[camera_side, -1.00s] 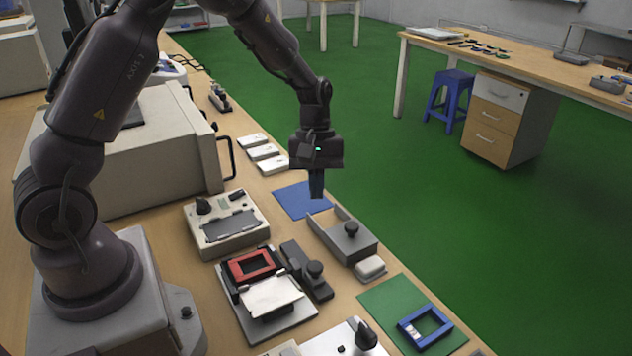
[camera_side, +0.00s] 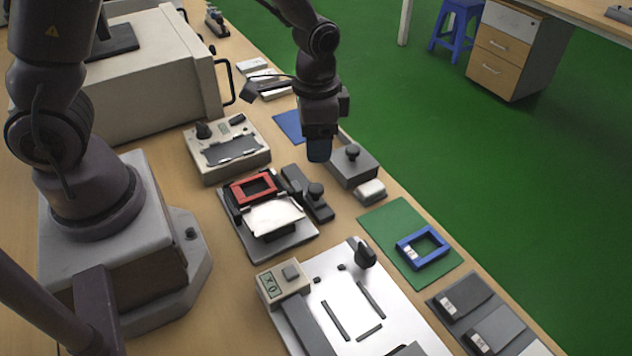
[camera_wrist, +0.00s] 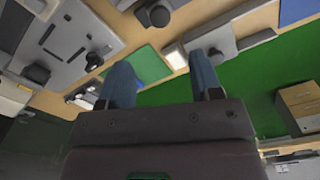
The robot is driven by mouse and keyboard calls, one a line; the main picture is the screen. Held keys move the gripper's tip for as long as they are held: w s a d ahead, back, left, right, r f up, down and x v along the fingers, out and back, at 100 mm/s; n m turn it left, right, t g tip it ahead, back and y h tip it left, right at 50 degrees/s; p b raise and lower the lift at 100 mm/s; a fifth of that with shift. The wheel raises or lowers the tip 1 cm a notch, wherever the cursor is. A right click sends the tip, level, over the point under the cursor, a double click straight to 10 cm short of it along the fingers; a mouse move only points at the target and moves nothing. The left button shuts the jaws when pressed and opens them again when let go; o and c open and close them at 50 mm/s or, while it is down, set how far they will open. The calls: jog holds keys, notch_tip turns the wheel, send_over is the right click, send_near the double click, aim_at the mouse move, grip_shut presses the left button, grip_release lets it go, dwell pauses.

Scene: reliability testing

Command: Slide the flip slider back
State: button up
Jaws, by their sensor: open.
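I take the dark slider with a round black knob (camera_side: 316,190) beside the red-framed fixture (camera_side: 268,215) to be the flip slider; I cannot be sure. The fixture carries a red frame and a white plate. The slider's knob also shows at the top of the wrist view (camera_wrist: 157,15). My gripper (camera_side: 319,158) is open and empty, with blue fingers pointing down. It hangs above the bench between the slider and a grey box with a black knob (camera_side: 353,167). In the wrist view the fingers (camera_wrist: 160,65) are apart with nothing between them.
A beige device (camera_side: 228,150) stands behind the fixture. A white block (camera_side: 370,191) lies in front of the grey box. A green mat (camera_side: 385,226) holds a blue frame (camera_side: 422,247). A metal plate with a dark knob (camera_side: 345,300) is nearer. The bench edge is on the right.

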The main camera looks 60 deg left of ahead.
aim_at(316, 187)
notch_tip(316, 187, down, 11)
jog(key=shift+r, duration=0.1)
dwell(0.3)
